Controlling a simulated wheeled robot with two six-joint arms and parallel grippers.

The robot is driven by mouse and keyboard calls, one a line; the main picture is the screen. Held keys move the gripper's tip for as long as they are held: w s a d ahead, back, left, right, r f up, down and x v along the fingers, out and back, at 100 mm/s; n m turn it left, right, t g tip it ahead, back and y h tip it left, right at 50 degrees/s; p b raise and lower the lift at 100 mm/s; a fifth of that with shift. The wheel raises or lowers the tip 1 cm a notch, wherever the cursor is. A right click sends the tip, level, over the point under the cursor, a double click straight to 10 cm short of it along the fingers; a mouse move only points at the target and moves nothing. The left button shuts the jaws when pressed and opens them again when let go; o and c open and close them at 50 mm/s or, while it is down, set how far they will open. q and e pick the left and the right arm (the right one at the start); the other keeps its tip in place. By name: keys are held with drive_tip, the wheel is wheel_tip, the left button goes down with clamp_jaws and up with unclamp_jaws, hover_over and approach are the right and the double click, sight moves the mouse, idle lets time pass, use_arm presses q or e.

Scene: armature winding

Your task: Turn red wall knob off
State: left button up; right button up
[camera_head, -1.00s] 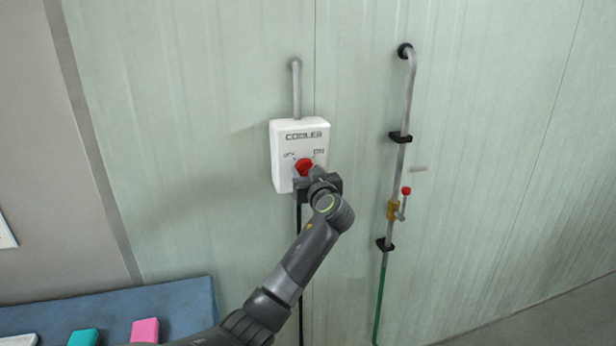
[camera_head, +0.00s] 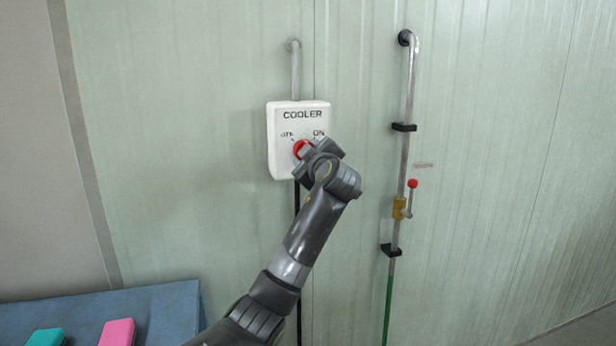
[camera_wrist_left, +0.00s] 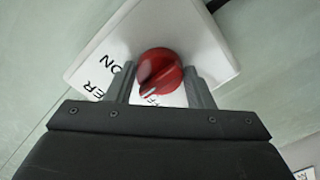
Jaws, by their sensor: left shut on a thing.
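The red knob (camera_head: 299,149) is on the front of a white wall box marked COOLER (camera_head: 284,161), below its OFF and ON labels. My left gripper (camera_head: 305,151) is at the box and covers part of the knob in the head view. In the left wrist view the two fingers of my left gripper (camera_wrist_left: 160,84) are on either side of the round knob (camera_wrist_left: 160,68), shut on it. A pale line on the knob's face lies near a partly hidden label, seemingly OFF. My right gripper is not in view.
A grey pipe with a red-tipped valve lever (camera_head: 412,184) runs down the wall to the right. A blue surface (camera_head: 160,305) at lower left bears a teal block (camera_head: 45,337) and a pink block (camera_head: 117,332). The wall around the box is clear.

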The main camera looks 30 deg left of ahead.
use_arm(q)
drive_tip(key=shift+n+b, duration=4.5)
drive_tip(key=shift+b, duration=0.75)
drive_tip(key=o, duration=1)
drive_tip(key=shift+c, duration=0.2)
